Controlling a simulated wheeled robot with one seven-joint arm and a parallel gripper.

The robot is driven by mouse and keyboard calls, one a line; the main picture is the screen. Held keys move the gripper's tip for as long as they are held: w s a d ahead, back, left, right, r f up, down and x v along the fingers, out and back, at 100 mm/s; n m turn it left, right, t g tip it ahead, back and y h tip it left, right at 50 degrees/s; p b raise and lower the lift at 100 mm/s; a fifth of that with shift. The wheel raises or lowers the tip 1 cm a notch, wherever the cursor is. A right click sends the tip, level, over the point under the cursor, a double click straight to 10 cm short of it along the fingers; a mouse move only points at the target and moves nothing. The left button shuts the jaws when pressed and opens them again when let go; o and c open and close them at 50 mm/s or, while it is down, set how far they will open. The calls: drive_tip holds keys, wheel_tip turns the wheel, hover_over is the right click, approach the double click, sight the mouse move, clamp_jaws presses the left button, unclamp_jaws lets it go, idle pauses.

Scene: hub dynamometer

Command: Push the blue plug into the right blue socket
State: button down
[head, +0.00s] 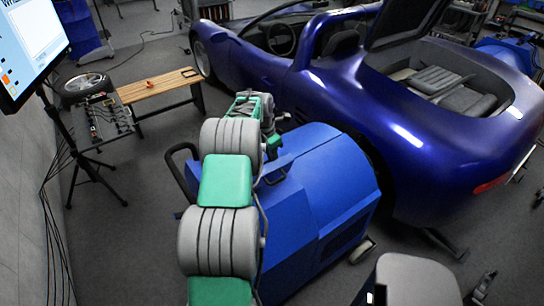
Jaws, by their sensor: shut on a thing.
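My green-and-grey arm reaches from the bottom of the head view up over the left side of a blue dynamometer unit (325,190). Its slimmer far links end beside the unit, near the wheel side of the blue car (440,130). The jaws of my gripper cannot be made out; the arm's own links cover that area. I cannot make out the blue plug or the right blue socket in this view, so their contact or alignment cannot be told.
A wooden bench (158,86) stands at the upper left, near a loose wheel (82,84) and a tray of tools (105,117). A monitor (30,45) on a black tripod (88,165) stands at the left. Grey floor is open between tripod and unit.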

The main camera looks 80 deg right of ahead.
drive_tip(key=shift+f, duration=0.15)
drive_tip(key=shift+f+b, duration=0.5)
drive_tip(key=shift+f, duration=0.85)
drive_tip(key=c, duration=1.3)
unclamp_jaws()
drive_tip(key=shift+o, duration=0.2)
drive_tip(key=shift+r, duration=0.1)
wheel_tip(320, 180, up, 8)
drive_tip(key=w+a+b, duration=0.1)
drive_tip(key=shift+f, duration=0.25)
drive_tip(key=shift+a, duration=0.1)
